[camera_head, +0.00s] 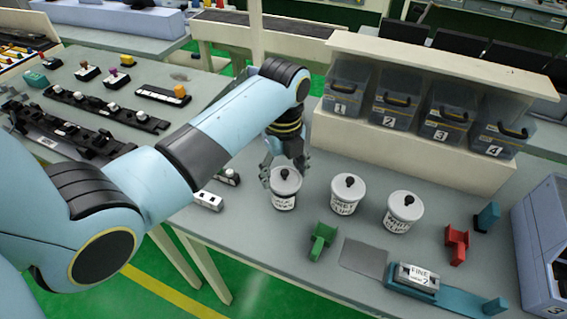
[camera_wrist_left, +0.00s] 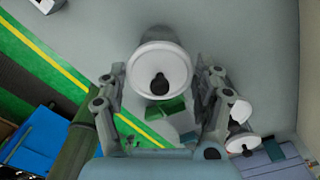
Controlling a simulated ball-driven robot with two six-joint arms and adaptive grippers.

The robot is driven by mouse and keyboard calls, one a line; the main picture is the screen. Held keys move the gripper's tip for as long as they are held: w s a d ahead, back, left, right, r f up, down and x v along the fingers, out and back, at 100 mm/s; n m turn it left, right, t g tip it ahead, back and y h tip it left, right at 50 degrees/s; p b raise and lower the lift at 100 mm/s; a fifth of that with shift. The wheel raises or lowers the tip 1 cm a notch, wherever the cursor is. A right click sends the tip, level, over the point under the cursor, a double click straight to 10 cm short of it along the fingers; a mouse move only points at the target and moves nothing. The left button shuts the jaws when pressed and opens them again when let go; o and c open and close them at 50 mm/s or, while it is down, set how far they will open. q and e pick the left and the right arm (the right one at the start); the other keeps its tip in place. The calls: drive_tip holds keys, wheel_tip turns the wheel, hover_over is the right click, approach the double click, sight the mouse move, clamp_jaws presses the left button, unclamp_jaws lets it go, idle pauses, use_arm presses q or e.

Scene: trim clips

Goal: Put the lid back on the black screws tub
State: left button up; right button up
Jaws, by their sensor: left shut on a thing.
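The leftmost white tub (camera_head: 284,202) stands on the bench with a dark label, mostly too small to read. Its pale round lid (camera_head: 287,187) with a black knob lies at the tub's mouth. I cannot tell whether the lid is fully seated or slightly above the rim. My left gripper (camera_head: 284,166) is over this tub, its fingers on either side of the lid. In the left wrist view the lid (camera_wrist_left: 172,62) sits between the fingers of the gripper (camera_wrist_left: 160,77), shut on it; the contact is not clear. My right gripper is not in view.
Two more lidded white tubs (camera_head: 346,203) (camera_head: 400,223) stand to the right. A green holder (camera_head: 321,241), a grey mat (camera_head: 363,257), a red holder (camera_head: 457,245) and a labelled block (camera_head: 414,278) lie in front. Numbered bins (camera_head: 343,88) stand on a shelf behind.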

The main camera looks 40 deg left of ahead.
use_arm(q)
drive_tip(key=shift+f, duration=0.1)
idle(0.7)
drive_tip(key=o, duration=0.9)
drive_tip(key=shift+o, duration=0.6)
drive_tip(key=shift+r, duration=3.5)
drive_tip(key=shift+c, duration=0.4)
clamp_jaws()
drive_tip(key=shift+f, duration=0.15)
